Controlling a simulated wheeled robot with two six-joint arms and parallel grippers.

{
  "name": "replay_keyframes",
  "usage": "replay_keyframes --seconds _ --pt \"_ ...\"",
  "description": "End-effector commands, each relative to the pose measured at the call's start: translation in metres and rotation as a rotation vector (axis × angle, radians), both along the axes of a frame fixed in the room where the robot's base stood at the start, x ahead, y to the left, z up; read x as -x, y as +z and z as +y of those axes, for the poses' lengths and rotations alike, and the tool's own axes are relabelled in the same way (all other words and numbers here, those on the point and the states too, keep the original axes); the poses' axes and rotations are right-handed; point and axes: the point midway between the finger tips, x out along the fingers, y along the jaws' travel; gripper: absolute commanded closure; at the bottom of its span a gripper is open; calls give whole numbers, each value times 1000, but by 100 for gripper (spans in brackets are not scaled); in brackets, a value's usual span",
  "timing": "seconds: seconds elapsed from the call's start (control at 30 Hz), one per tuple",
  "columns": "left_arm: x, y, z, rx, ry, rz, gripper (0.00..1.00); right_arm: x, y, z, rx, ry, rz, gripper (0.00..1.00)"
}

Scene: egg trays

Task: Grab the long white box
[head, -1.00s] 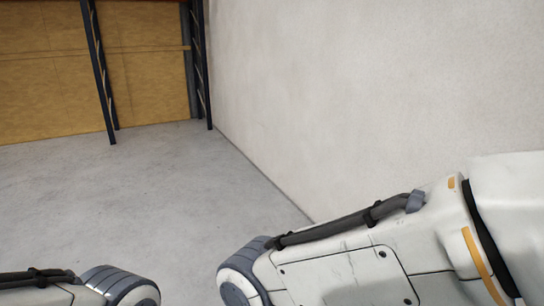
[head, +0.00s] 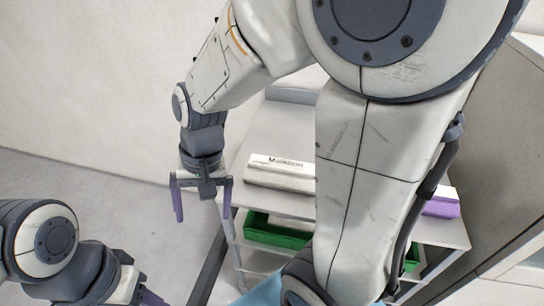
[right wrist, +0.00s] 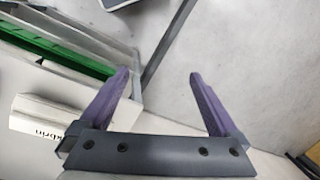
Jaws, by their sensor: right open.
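The long white box (head: 280,180), with dark lettering, lies on the top shelf of a grey rack in the head view. My right arm hides part of its right side. In the right wrist view the white box (right wrist: 42,122) shows at the left, beside the left finger. My right gripper (head: 203,214) is open and empty, left of the box, over the floor beside the rack. Its open purple fingers (right wrist: 158,76) point at bare floor in the wrist view. My left gripper (head: 140,292) is cut off at the bottom left; only part of one finger shows.
The grey rack (head: 449,236) has a green tray (head: 270,234) on a lower shelf. A purple and white box (head: 441,205) sits at the right of the top shelf. A pale wall stands behind, a grey panel at right. Floor left of the rack is clear.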

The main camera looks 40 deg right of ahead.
Motion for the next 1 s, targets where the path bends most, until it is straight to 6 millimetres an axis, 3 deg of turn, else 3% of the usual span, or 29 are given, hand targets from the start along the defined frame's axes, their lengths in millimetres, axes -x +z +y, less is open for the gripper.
replay_keyframes --seconds 0.03,0.1,0.2,0.4,0.5,0.6,0.7,1.0 --pt "0 9 0 0 0 0 50 -21 5 -27 -20 -216 32 3" --pt "0 15 0 0 1 0 50 -45 5 -62 -54 -495 67 3" --pt "0 24 0 0 1 0 50 -70 4 -120 -111 -888 117 3" --pt "0 36 0 0 2 0 50 -82 -5 -237 -233 -1549 198 3" --pt "0 40 0 0 2 0 50 -76 -9 -278 -284 -1766 225 3" --pt "0 42 0 0 2 0 50 -70 -13 -303 -319 -1899 242 3" --pt "0 43 0 0 2 0 50 -69 -19 -312 -334 -1957 251 3" --pt "0 47 0 0 2 0 50 -81 -59 -302 -336 -1964 254 3"
